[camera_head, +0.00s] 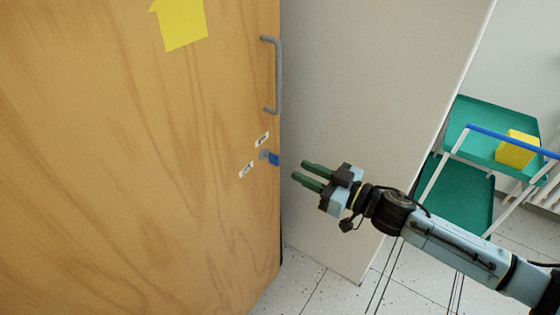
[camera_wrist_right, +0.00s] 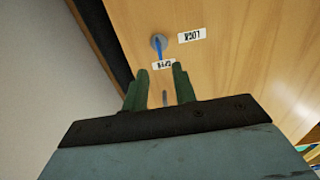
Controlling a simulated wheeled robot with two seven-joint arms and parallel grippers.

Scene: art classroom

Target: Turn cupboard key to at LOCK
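The wooden cupboard door (camera_head: 150,170) fills the left of the head view. A blue key (camera_head: 273,159) sits in a round grey lock (camera_head: 263,155) near the door's right edge. In the right wrist view the blue key (camera_wrist_right: 160,51) reaches from the lock (camera_wrist_right: 158,41) towards the OPEN label (camera_wrist_right: 163,65); the LOCK label (camera_wrist_right: 192,36) is on the other side. Both labels look upside down there. My right gripper (camera_head: 304,169) is open and empty, right of the key and apart from it. My left gripper is out of view.
A grey bar handle (camera_head: 278,75) is above the lock. A yellow arrow (camera_head: 180,24) is on the door. A pale cupboard side or panel (camera_head: 365,90) stands behind my right gripper. A green trolley (camera_head: 470,125) with a yellow block (camera_head: 517,149) is at right.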

